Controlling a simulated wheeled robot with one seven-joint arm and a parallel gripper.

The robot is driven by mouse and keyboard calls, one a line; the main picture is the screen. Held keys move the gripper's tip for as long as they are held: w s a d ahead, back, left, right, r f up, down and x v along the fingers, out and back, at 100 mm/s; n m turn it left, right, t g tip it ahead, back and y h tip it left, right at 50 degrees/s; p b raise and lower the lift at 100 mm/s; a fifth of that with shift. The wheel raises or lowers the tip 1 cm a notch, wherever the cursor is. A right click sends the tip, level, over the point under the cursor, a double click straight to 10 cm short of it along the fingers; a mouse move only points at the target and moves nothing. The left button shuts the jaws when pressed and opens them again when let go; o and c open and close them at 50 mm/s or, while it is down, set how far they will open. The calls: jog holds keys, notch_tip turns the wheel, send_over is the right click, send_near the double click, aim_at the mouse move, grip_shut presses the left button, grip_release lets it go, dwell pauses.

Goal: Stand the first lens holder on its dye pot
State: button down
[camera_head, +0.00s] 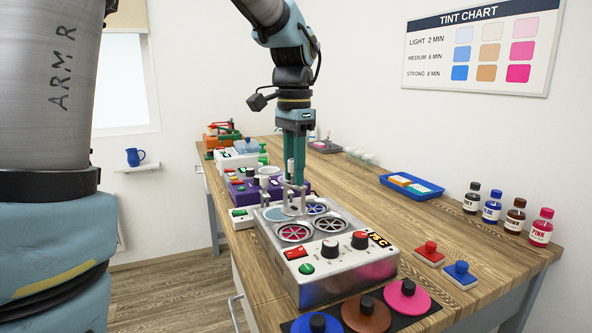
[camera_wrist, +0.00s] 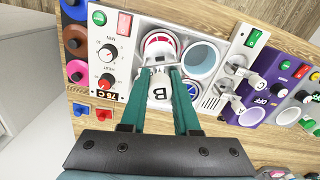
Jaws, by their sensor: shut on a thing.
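My gripper (camera_head: 293,160) is shut on a white lens holder (camera_wrist: 160,88) marked B, above the tinting unit (camera_head: 340,268). In the head view its metal prongs (camera_head: 286,198) hang close over the back pots; I cannot tell whether they touch. The unit has an open pot with pale blue inside (camera_head: 278,213), a red-spoked pot (camera_head: 293,232), a blue-spoked pot (camera_head: 316,208) and a grey-spoked pot (camera_head: 326,225). In the wrist view the held holder and my fingers hide part of the pots.
Other metal holders (camera_wrist: 238,68) stand just behind the tinting unit, before a purple unit (camera_wrist: 285,85). Blue, brown and pink lids (camera_head: 407,298) lie in front. Dye bottles (camera_head: 541,228) and a blue tray (camera_head: 411,188) stand right. The bench middle right is clear.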

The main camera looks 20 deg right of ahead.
aim_at(294, 191)
jog(key=shift+f+b, duration=1.4)
jog(key=shift+f, duration=0.95)
jog(key=shift+f+b, duration=0.3)
jog(key=shift+c, duration=1.2)
grip_release()
jog(key=shift+r, duration=0.2)
notch_tip(294, 191, up, 6)
jog(key=p, duration=0.6)
jog(key=shift+f, duration=0.1)
jog(key=shift+f, duration=0.1)
